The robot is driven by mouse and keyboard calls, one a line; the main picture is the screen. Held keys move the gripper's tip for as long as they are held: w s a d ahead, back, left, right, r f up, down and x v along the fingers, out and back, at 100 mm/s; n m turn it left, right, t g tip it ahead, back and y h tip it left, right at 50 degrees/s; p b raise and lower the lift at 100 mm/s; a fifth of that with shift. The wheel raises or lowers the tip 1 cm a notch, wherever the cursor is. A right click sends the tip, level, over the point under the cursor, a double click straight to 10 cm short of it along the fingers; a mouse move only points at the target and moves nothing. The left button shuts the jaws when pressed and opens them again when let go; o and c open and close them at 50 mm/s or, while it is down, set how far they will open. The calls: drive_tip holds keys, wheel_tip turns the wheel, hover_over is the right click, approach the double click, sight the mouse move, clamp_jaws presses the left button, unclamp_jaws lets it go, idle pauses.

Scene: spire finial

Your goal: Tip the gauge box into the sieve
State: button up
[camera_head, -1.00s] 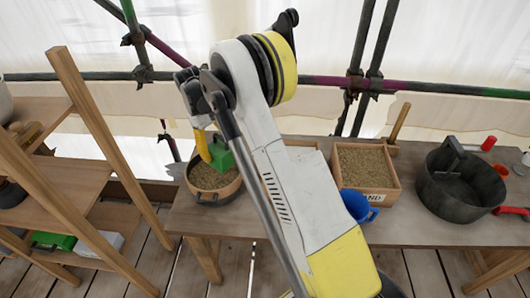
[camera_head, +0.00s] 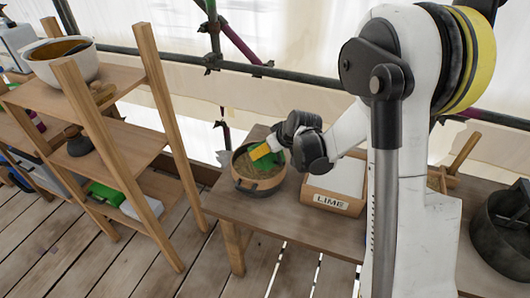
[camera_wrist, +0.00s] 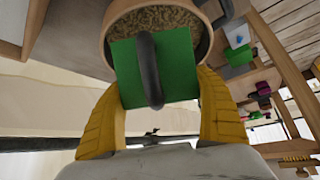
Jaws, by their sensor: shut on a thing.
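The green gauge box (camera_head: 287,157) is in my gripper (camera_head: 264,151). In the wrist view, the green box (camera_wrist: 180,62), with a dark curved handle, sits between my two yellow fingers, which are shut on it. The sieve (camera_head: 258,187) is a round wooden-walled vessel on the bench, with brown grainy material inside. The box is over or just at the sieve's rim; it looks tilted, but its inside is hidden. In the wrist view, the sieve (camera_wrist: 113,22) is right behind the box.
A wooden box labelled LIME (camera_head: 331,201) stands right of the sieve on the bench (camera_head: 265,222). A dark pot (camera_head: 500,228) is at the far right. A wooden shelf unit (camera_head: 125,133) with a white bowl (camera_head: 62,68) stands left. Scaffold tubes run behind.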

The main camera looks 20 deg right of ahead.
drive_tip(key=shift+f+t+y+b, duration=0.25)
drive_tip(key=shift+t+y+b, duration=0.15)
drive_tip(key=shift+t+b, duration=0.5)
drive_tip(key=t+b, duration=0.1)
drive_tip(key=b, duration=0.1)
drive_tip(key=r+t+y+b, duration=0.1)
drive_tip(key=b, duration=0.1)
drive_tip(key=shift+r+t, duration=0.3)
drive_tip(key=shift+t, duration=0.1)
drive_tip(key=shift+w+r+t+b, duration=0.15)
drive_tip(key=shift+r+t+b, duration=0.25)
drive_tip(key=shift+t+b, duration=0.15)
